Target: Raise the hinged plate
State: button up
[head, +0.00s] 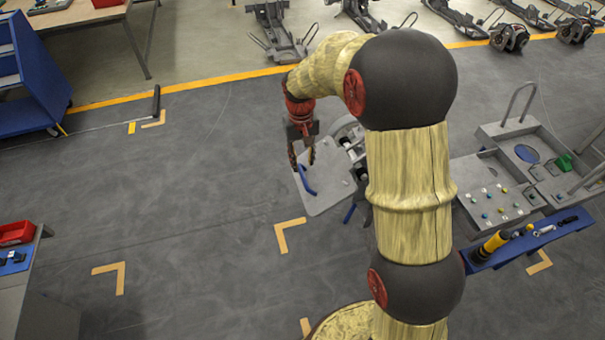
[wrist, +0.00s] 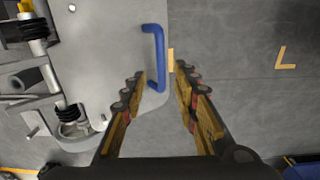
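The hinged plate (head: 326,186) is a light grey flat panel beside my arm in the head view. It fills the upper left middle of the wrist view (wrist: 105,45). A blue handle (wrist: 159,55) is fixed near its edge; it also shows in the head view (head: 306,181). Grey cylinders and dark springs of the mechanism lie along the plate's other side. My gripper (head: 302,163) points down above the handle. In the wrist view its fingers (wrist: 162,82) are apart, with the handle's near end appearing between or just beyond them. I cannot tell whether they touch it. Part of the mechanism is hidden behind my arm.
A grey control panel with coloured buttons (head: 497,205) and a blue tool shelf (head: 530,240) stand at right. A blue cart (head: 28,75) is at upper left. Chassis frames (head: 276,32) line the back. The floor (head: 190,200) left of the plate is clear.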

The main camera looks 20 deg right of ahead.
aim_at(303, 175)
jog(key=shift+f+b, duration=0.3)
jog(key=shift+f, duration=2.7)
jog(key=shift+s, duration=0.1)
jog(key=shift+c, duration=1.2)
grip_shut()
